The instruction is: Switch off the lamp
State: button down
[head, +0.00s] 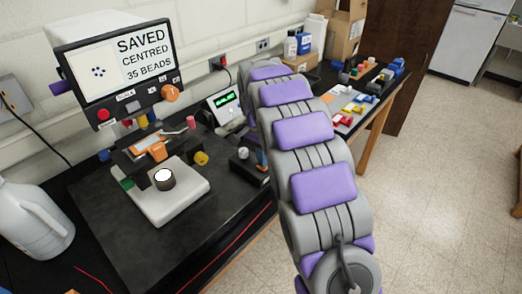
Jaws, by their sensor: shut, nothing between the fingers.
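A dark microscope-like instrument (150,140) with a white base (190,195) stands on the black bench. A short dark cylinder (166,184) on the base has a bright white round top, which looks like the lit lamp. Above it a screen (115,57) reads "SAVED CENTRED 35 BEADS" and shows a cluster of dark dots. A red button and an orange knob (172,93) are on the panel below the screen. I cannot tell which control is the lamp's switch. My grey and purple arm rises from the lower right toward the wall; my gripper is not visible.
A small device with a green display (224,101) stands behind the instrument. A white jug (35,220) is at the left. Coloured parts and trays (355,105) lie on the far bench, with cardboard boxes behind. The bench in front of the white base is mostly clear.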

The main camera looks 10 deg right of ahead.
jog(key=shift+f, duration=0.45)
